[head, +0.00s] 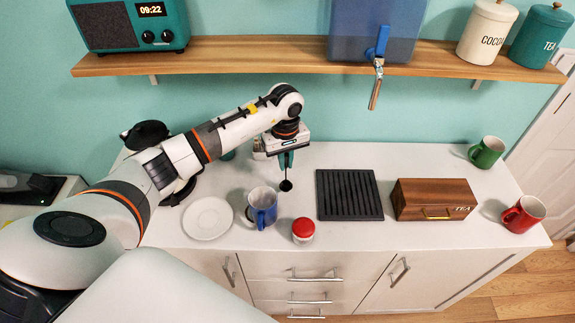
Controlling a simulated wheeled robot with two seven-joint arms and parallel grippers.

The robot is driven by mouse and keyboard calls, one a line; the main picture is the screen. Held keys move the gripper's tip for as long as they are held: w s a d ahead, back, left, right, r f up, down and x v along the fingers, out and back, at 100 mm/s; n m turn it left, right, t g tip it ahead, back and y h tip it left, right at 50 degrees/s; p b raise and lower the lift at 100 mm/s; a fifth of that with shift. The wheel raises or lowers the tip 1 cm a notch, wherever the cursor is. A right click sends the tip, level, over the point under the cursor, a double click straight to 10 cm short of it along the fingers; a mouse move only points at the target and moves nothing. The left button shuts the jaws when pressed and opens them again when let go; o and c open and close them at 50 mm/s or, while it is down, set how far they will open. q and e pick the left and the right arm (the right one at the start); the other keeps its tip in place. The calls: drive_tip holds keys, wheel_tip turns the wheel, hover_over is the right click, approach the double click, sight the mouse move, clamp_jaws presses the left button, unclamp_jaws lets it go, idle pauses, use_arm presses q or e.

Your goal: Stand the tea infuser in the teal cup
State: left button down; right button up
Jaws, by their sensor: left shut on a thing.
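My left gripper (287,163) points down over the back middle of the white counter. It is shut on the tea infuser (286,185), which hangs below the fingers; its dark round end shows, and the fingers hide its upper part. A small teal patch (228,155) shows behind my left arm, to the left of the gripper. It may be the teal cup, but the arm hides most of it. The infuser is apart from it. My right gripper is not in view.
A blue mug (263,207), a white saucer (207,218) and a red-lidded jar (303,230) stand in front. A black slatted tray (348,195), a wooden tea box (433,199), a green mug (486,152) and a red mug (523,214) stand right. A shelf (230,55) runs above.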

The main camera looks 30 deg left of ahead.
sight(286, 167)
use_arm(q)
wheel_tip(286, 167, down, 2)
drive_tip(key=shift+f+p, duration=0.2)
drive_tip(key=shift+p, duration=0.25)
drive_tip(key=shift+f+b, duration=0.35)
drive_tip(key=shift+f, duration=0.15)
drive_tip(key=c, duration=1.4)
unclamp_jaws()
drive_tip(key=shift+r, duration=0.1)
drive_tip(key=shift+c, duration=0.2)
